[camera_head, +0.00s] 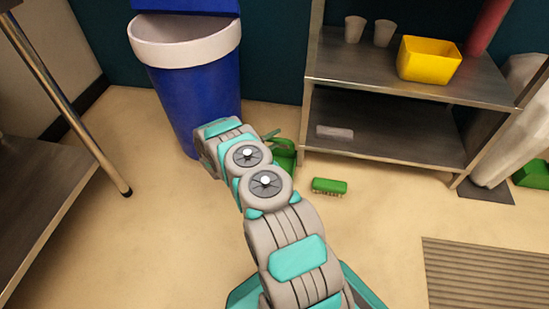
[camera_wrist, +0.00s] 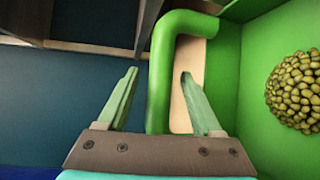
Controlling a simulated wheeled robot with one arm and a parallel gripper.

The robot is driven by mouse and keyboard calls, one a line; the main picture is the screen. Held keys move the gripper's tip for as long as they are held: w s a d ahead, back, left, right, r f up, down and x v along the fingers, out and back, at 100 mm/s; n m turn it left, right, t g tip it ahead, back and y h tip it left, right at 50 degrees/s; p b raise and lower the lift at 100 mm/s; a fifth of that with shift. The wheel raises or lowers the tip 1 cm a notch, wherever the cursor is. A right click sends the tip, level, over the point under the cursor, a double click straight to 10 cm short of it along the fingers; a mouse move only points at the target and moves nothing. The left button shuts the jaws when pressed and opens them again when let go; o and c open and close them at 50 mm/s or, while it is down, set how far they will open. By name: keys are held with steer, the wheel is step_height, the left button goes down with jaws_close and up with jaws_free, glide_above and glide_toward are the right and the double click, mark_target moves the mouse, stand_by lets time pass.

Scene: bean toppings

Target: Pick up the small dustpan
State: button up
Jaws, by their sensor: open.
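The small green dustpan (camera_head: 286,158) is on the floor by the blue bin, partly hidden behind my arm in the head view. In the wrist view its green bent handle (camera_wrist: 160,95) rises between my fingers, and its green pan (camera_wrist: 285,45) fills the right side. A heap of green-brown beans (camera_wrist: 296,90) shows against the pan. My gripper (camera_wrist: 160,76) is open, with one finger on each side of the handle. I cannot tell whether either finger touches it. In the head view the gripper is mostly hidden by my arm.
A blue bin (camera_head: 195,100) with a white rim stands left of the dustpan. A metal shelf (camera_head: 385,135) holds a yellow container (camera_head: 429,60) and cups. A green brush (camera_head: 329,186) lies on the floor. Another green object (camera_head: 533,175) is at the far right.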

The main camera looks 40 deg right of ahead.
steer(key=shift+x, duration=1)
jaws_close()
steer(key=shift+a, duration=0.1)
stand_by(0.6)
